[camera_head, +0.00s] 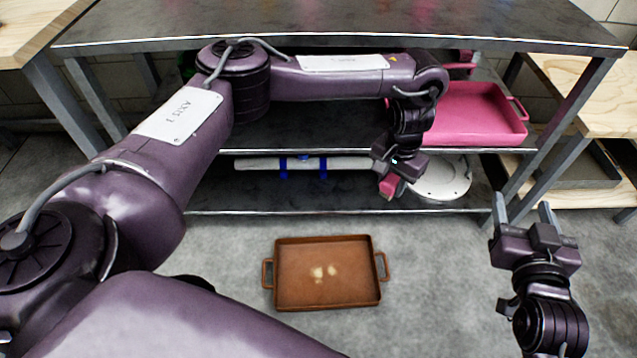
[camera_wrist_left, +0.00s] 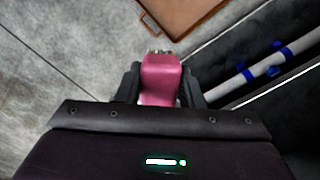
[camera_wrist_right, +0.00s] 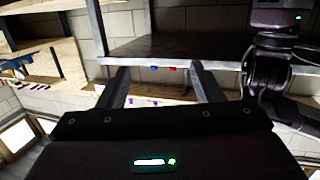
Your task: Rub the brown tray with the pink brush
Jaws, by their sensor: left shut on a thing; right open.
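The brown tray (camera_head: 290,291) lies on the grey floor in front of the shelf unit, with pale smudges in its middle. A corner of the tray (camera_wrist_left: 185,22) shows at the top of the left wrist view. My left gripper (camera_head: 393,186) is shut on the pink brush (camera_wrist_left: 161,80), above and to the right of the tray, apart from it. The brush (camera_head: 388,187) shows only partly in the head view; pale bristle tips show past its far end. My right gripper (camera_head: 523,212) is open and empty, right of the tray, fingers pointing up in the head view.
A metal shelf unit (camera_head: 330,25) stands behind the tray. A pink tray (camera_head: 478,117) sits on its middle shelf. A white roll with blue bands (camera_head: 255,163) and a white round thing (camera_head: 443,180) lie on the bottom shelf. Floor around the brown tray is clear.

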